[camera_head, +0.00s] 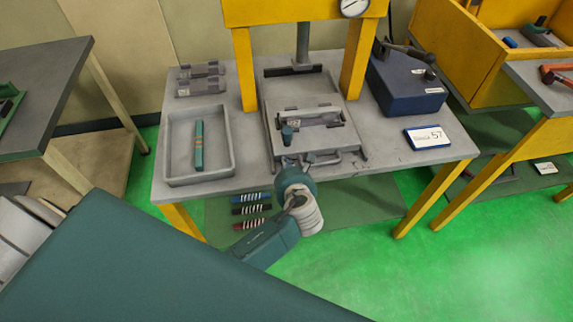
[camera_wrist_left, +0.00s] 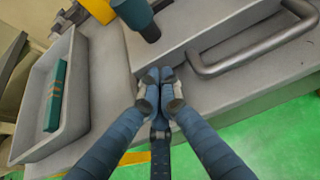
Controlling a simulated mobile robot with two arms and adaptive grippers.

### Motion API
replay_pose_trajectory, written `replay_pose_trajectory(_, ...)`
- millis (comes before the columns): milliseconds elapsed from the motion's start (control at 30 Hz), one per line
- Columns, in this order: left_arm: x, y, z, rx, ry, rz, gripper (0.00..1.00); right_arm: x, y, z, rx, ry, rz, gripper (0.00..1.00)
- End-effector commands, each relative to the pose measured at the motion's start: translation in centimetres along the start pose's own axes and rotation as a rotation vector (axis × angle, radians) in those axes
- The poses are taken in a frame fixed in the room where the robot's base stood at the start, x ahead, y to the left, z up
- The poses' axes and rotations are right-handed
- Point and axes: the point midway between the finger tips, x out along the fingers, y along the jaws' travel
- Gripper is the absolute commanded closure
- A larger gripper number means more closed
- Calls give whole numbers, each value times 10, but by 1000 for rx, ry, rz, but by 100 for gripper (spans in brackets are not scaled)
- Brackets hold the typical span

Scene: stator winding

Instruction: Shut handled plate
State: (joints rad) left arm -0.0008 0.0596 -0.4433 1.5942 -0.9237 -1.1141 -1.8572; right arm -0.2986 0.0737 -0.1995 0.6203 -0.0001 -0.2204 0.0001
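The grey handled plate (camera_head: 325,146) sits on the workbench under the yellow press. A bar handle (camera_head: 323,160) projects from its front edge and shows large in the left wrist view (camera_wrist_left: 250,52). A teal knob (camera_head: 287,134) stands at the plate's front left; its lower part shows in the wrist view (camera_wrist_left: 138,18). My left gripper (camera_wrist_left: 160,76) is at the plate's front edge, left of the handle and apart from it. Its fingertips are together with nothing between them. In the head view my wrist hides most of the fingers. My right gripper is in neither view.
A grey tray (camera_head: 226,165) with a teal bar (camera_head: 198,145) stands left of the plate. A dark blue box (camera_head: 405,88) and a sign reading 57 (camera_head: 428,138) are at the right. Yellow press posts (camera_head: 244,70) flank the plate. Striped pieces (camera_head: 251,210) lie below the bench.

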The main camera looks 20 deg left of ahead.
Motion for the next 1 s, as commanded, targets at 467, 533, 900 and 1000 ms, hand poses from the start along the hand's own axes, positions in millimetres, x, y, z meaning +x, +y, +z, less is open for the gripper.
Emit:
replay_pose_trajectory(467,85,2,55,-1,-10,4,100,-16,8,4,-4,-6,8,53)
replay_pose_trajectory(533,98,2,61,-1,-10,4,100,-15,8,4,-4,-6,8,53)
replay_pose_trajectory(900,137,1,82,0,-5,2,100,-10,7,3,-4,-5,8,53)
replay_pose_trajectory(1000,140,1,84,-1,-5,1,100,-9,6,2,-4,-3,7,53)
